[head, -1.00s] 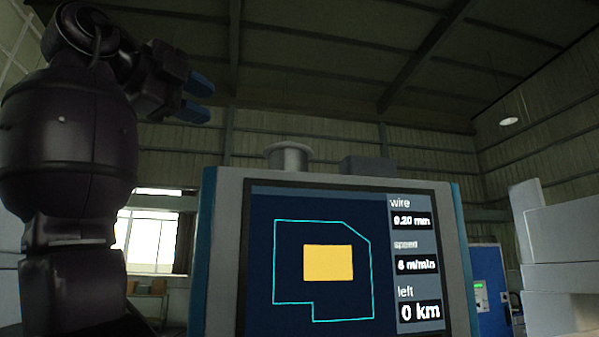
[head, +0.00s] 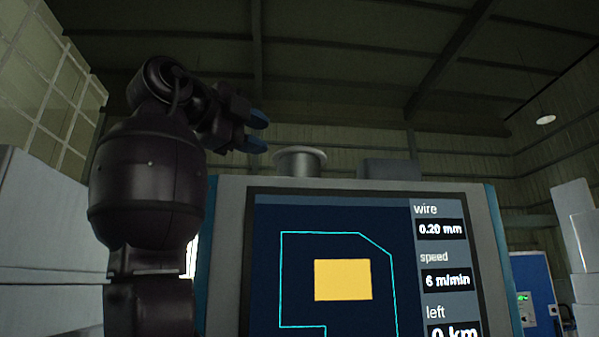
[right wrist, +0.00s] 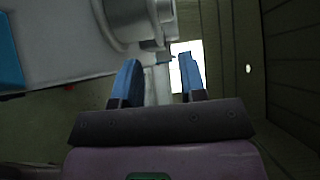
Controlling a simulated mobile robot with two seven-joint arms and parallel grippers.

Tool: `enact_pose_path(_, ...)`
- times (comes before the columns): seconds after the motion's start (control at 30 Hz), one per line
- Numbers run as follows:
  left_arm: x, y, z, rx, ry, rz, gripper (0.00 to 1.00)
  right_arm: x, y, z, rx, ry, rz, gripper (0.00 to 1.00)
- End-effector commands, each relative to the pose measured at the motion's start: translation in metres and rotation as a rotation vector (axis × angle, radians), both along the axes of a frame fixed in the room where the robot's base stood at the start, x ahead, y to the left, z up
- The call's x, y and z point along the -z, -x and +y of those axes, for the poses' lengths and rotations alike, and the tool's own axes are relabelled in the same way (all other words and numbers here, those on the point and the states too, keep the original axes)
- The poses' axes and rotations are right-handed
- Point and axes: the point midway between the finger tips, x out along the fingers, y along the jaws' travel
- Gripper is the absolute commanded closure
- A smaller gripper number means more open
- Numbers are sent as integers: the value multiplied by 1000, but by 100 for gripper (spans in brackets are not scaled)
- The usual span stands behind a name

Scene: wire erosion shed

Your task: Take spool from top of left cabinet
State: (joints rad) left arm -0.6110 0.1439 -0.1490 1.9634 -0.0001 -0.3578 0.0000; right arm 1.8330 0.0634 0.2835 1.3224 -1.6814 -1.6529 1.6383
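The grey metal spool (head: 299,163) stands upright on top of the cabinet (head: 233,200) with the large screen. My right gripper (head: 258,132) is open and empty, with blue fingertips just left of and slightly above the spool in the head view. In the right wrist view, the spool (right wrist: 128,18) is at the top, beyond the open right gripper (right wrist: 158,65), and its far end is cut off. The fingers look apart from it. My left gripper is not in view.
A dark box (head: 389,169) sits on the cabinet top right of the spool. The cabinet's screen (head: 340,265) faces me. White blocky shapes stand at left (head: 45,235) and right (head: 577,235). A blue cabinet (head: 533,290) is behind at right. The air above is clear.

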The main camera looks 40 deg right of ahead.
Motion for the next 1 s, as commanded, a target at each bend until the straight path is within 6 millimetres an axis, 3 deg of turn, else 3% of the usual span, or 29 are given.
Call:
enact_pose_path(0.27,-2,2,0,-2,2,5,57,1,-4,-18,1,0,1,62)
enact_pose_path(0.53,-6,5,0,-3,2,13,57,4,-13,-53,1,0,2,62)
enact_pose_path(0.8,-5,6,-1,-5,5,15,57,4,-13,-58,0,1,2,62)
enact_pose_path(0.87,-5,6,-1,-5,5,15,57,4,-13,-58,0,1,2,68)
enact_pose_path(1.0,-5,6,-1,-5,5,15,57,4,-13,-58,0,1,2,89)
